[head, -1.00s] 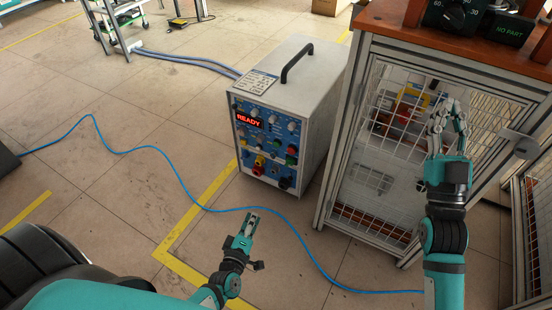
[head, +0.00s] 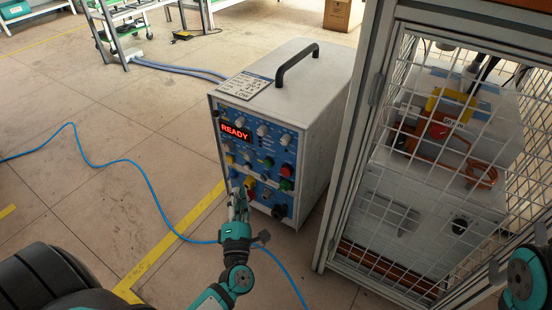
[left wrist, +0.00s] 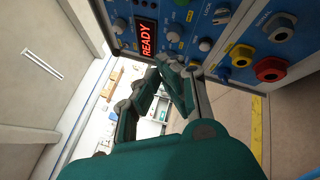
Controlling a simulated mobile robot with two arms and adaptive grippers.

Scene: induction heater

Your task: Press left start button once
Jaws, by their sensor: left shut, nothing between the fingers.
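The heater's control box (head: 270,140) has a blue front panel with a red READY display (head: 235,131), which also shows in the left wrist view (left wrist: 146,38). A red button (head: 287,170) and a green button (head: 286,184) are at the panel's right side. Button labels are too small to read, so I cannot tell which is the left start button. My left gripper (head: 238,197) is shut and empty in front of the panel's lower left. In the left wrist view its fingertips (left wrist: 176,68) are close to the panel; contact cannot be told. My right gripper's fingers are out of view.
A wire-mesh cabinet (head: 400,215) stands right of the box, with equipment inside. A blue cable (head: 150,185) runs over the floor past my left arm. A black handle (head: 297,62) tops the box. The floor to the left is mostly clear.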

